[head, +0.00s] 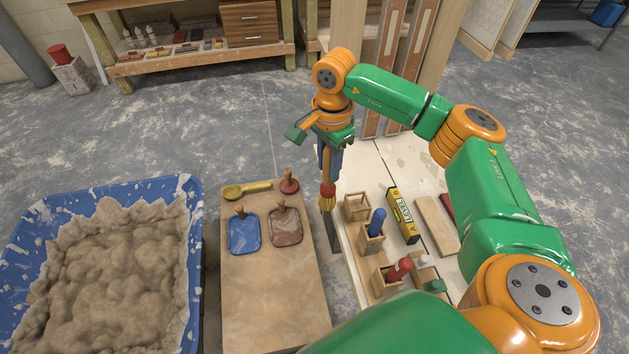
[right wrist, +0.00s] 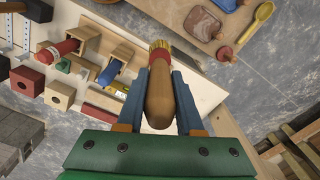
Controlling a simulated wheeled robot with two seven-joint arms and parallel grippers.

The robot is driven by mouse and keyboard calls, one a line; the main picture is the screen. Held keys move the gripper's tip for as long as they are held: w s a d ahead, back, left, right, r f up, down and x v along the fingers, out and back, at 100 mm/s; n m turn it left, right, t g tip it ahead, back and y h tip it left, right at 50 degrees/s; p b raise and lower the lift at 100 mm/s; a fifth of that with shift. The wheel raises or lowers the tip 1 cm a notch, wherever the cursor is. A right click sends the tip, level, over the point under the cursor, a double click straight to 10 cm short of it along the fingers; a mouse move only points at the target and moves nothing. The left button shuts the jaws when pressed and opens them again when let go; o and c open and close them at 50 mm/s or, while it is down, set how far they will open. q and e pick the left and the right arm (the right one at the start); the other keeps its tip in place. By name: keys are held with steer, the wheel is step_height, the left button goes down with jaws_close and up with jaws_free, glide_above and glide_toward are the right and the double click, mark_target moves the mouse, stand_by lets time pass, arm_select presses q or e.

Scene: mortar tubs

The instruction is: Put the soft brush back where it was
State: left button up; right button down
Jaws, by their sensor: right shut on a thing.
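The soft brush (head: 328,193) has a wooden handle, a red collar and yellow bristles. My right gripper (head: 329,150) is shut on its handle and holds it upright, bristles down, over the gap between the two worktops. In the right wrist view the brush (right wrist: 160,95) sits between the two blue fingers (right wrist: 160,82). A wooden holder (head: 357,207) on the right-hand worktop looks empty, just right of the bristles. Nearer holders carry a blue-handled thing (head: 376,222) and a red one (head: 398,270). My left gripper is out of view.
A board (head: 262,290) holds a yellow spoon (head: 247,190), a blue float (head: 243,236), a brown float (head: 286,228) and a red-based tool (head: 289,182). A blue tub (head: 190,195) of mortar stands left. A yellow level box (head: 403,215) lies right of the holders.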

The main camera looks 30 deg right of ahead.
steer(key=d+f+m, duration=0.6)
steer(key=d+m, duration=0.4)
steer(key=d, duration=0.1)
step_height(320, 180, down, 8)
steer(key=b, duration=0.7)
steer(key=shift+w+d+m, duration=0.25)
steer(key=shift+w+m, duration=0.05)
steer(key=shift+w, duration=0.15)
steer(key=shift+f+b, duration=0.35)
steer(key=shift+b, duration=0.05)
steer(key=shift+c, duration=2.4)
jaws_free()
steer(key=shift+r, duration=0.1)
